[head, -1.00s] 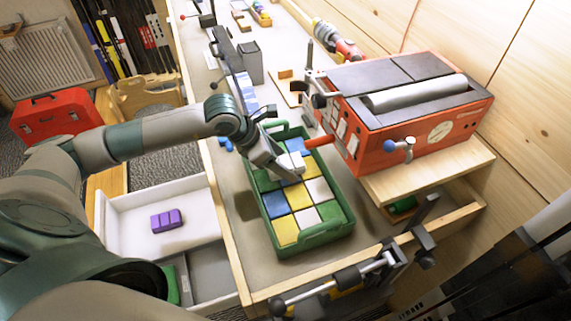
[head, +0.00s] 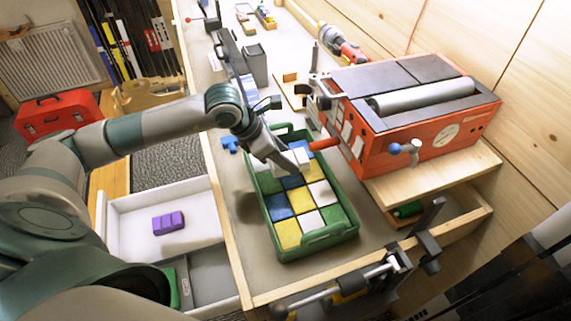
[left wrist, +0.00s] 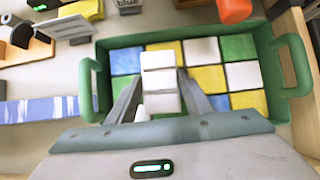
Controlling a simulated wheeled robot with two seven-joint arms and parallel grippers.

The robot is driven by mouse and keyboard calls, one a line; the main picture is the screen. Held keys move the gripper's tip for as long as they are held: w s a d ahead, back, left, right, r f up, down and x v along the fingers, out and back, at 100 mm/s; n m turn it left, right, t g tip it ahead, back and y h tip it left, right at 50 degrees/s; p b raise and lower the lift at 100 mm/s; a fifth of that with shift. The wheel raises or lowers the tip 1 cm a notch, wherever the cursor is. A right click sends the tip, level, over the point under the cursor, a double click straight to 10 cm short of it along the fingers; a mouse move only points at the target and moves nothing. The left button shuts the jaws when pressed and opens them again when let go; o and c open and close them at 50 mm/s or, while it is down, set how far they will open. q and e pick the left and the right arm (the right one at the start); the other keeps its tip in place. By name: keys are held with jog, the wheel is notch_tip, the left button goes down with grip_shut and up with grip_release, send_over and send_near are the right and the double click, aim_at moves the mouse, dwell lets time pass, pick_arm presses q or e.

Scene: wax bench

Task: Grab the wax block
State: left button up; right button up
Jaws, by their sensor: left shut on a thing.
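My left gripper (head: 286,167) is over the far part of a green crate (head: 322,238) on the bench. It is shut on a white segmented wax block (left wrist: 160,75), which shows between the two fingers in the left wrist view. In the head view this white block (head: 301,155) is partly hidden by the gripper. Below it, the crate holds rows of square blocks in blue, yellow, white and green, such as a yellow block (head: 288,233) and a blue block (head: 278,207). My right gripper is not in view.
A red machine with a grey roller (head: 422,96) stands right of the crate, its red handle (head: 324,144) close to the gripper. An open white drawer (head: 190,240) holds a purple segmented block (head: 168,223). A clamp (head: 340,284) sits on the front edge.

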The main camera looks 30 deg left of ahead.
pick_arm(q)
notch_tip(320, 180, up, 6)
jog(key=shift+r+b, duration=0.15)
jog(key=shift+b, duration=1)
jog(key=shift+r, duration=0.6)
